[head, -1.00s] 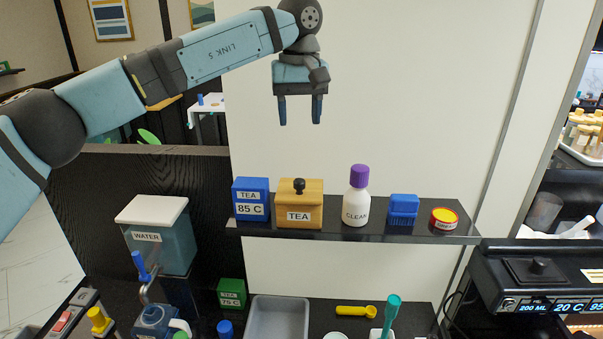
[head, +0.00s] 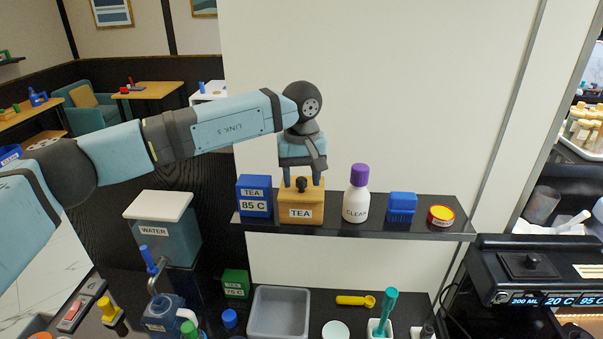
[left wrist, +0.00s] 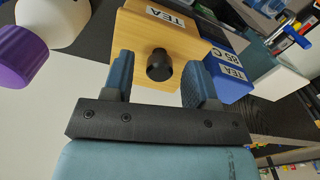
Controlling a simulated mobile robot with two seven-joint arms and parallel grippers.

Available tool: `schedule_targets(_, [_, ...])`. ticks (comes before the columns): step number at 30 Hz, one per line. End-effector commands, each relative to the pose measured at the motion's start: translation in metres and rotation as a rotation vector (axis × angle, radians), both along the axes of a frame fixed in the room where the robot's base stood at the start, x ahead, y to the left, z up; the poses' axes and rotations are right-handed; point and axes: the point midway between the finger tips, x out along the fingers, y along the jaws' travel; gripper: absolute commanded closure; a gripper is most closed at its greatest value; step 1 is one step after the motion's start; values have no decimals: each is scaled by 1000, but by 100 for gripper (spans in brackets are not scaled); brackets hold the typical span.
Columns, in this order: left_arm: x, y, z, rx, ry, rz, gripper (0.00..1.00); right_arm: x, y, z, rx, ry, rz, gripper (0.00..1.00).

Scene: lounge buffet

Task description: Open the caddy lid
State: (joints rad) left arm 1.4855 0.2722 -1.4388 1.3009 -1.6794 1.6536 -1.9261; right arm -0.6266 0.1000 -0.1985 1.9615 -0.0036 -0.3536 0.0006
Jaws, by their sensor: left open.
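The caddy is a tan wooden box (head: 299,214) labelled TEA, standing on the black shelf. Its lid carries a round black knob (head: 302,184), and the lid looks closed. My left gripper (head: 302,182) points down over the caddy, its two fingers apart on either side of the knob. The left wrist view shows the knob (left wrist: 159,66) between the open finger tips, with gaps on both sides. The caddy (left wrist: 165,35) fills the space beyond the fingers there. My right gripper is not in view.
On the shelf (head: 340,230), a blue TEA 85 C box (head: 254,205) stands close left of the caddy. A grey tray (head: 279,331) lies below.

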Motion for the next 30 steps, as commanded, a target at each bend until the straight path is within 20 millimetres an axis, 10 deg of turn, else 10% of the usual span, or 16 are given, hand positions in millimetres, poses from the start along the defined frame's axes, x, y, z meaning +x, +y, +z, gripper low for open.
schedule_targets(5, [0, 0, 0, 0, 0, 0, 47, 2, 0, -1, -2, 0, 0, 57])
schedule_targets(13, [0, 0, 0, 0, 0, 0, 100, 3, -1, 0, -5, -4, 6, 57])
schedule_targets(30, [20, -1, 18, 2, 313, 4, 100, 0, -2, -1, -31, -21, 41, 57])
